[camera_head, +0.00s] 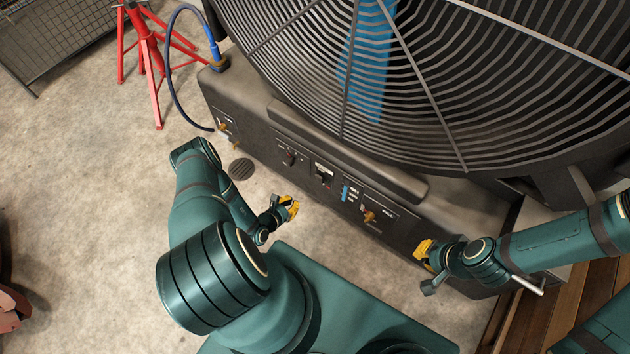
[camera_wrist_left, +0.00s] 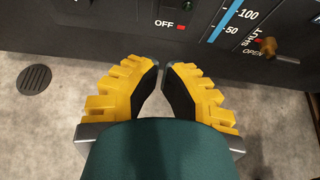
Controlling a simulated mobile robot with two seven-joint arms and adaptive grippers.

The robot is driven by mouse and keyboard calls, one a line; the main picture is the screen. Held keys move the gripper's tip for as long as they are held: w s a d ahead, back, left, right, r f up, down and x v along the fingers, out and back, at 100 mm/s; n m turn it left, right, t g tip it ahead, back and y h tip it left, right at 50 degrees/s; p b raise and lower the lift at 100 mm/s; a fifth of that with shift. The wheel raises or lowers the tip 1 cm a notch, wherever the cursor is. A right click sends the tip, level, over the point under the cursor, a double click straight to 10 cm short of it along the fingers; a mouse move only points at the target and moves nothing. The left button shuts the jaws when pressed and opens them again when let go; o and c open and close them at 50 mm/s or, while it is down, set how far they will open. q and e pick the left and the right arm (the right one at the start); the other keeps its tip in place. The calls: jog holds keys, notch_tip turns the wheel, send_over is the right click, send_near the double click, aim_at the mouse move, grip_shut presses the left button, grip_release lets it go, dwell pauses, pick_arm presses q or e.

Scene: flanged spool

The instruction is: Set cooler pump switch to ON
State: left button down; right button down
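The cooler's dark control panel (camera_head: 330,188) has two dark switches, one further left (camera_head: 290,158) and one nearer the middle (camera_head: 322,178). Their name labels are too small to read, so I cannot tell which is the pump's. In the left wrist view, an OFF label (camera_wrist_left: 165,23) with a small red light (camera_wrist_left: 181,28) shows; the switch above it is mostly cut off. My left gripper (camera_head: 291,207) is in front of the panel's lower part, apart from the switches. In its wrist view the fingertips (camera_wrist_left: 163,66) nearly meet, with nothing between them. My right gripper (camera_head: 422,249) is by the panel's right part; its opening is unclear.
A blue gauge (camera_head: 346,192) and a brass valve handle (camera_head: 369,215) sit right of the switches. Another brass valve (camera_head: 223,127) is at the panel's left. A large fan grille (camera_head: 440,70) rises above. A floor drain (camera_head: 241,168) and red stand (camera_head: 150,70) are left.

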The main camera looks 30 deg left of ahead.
pick_arm(q)
jog(key=shift+w, duration=0.1)
jog(key=b, duration=0.3)
send_near(317, 179)
notch_tip(317, 179, down, 4)
jog(key=w, duration=0.2)
jog(key=shift+w+d+r+b, duration=0.1)
jog(key=shift+w+r, duration=0.15)
jog(key=shift+w, duration=0.4)
jog(key=shift+w+d+r+b, duration=0.15)
jog(key=shift+w+r, duration=0.1)
jog(key=shift+w, duration=0.35)
jog(key=shift+w+r+b, duration=0.1)
jog(key=shift+w+r, duration=0.15)
jog(key=shift+w, duration=0.4)
jog(key=shift+s, duration=0.1)
